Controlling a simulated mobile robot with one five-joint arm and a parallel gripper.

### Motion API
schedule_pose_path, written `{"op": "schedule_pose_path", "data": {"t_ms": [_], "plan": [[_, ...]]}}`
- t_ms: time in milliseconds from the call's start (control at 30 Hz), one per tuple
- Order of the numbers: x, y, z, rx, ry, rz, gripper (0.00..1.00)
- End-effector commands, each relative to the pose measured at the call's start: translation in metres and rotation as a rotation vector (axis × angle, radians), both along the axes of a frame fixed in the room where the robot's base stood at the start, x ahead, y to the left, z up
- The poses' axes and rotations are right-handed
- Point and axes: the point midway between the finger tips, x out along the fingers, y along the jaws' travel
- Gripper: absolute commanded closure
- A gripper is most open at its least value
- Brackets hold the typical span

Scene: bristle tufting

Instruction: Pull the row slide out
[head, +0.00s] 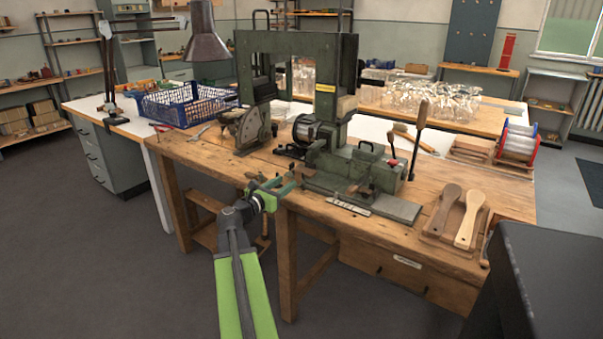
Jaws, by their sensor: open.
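The green tufting machine (335,130) stands on the wooden workbench. Its low carriage (355,167) sits on a grey base plate (398,208) at the front. A small brown knob or handle (307,171) shows at the carriage's left end. I cannot tell for certain which of these parts is the row slide. My gripper (282,186) is at the bench's front edge, just left of and in front of that knob. Its jaws are open and appear empty. The picture is too small to tell whether a finger touches the knob.
Wooden brush bodies (467,216) lie on a board at the bench's right. An upright lever (418,139) rises beside the machine. A blue crate (188,103) stands on the left table. A dark block (545,280) fills the lower right. The floor before the bench is clear.

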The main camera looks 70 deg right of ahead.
Motion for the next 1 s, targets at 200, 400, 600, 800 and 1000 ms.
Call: {"op": "schedule_pose_path", "data": {"t_ms": [200, 400, 600, 800, 1000], "plan": [[-0.013, -0.055, 0.000, 0.000, -0.001, -0.002, 0.58], [-0.021, -0.084, 0.000, 0.001, -0.001, -0.001, 0.58], [-0.025, -0.091, 0.000, 0.001, -0.001, -0.001, 0.58], [-0.025, -0.090, 0.000, 0.001, -0.001, -0.001, 0.61], [-0.025, -0.090, 0.000, 0.001, -0.001, -0.002, 0.87]]}}
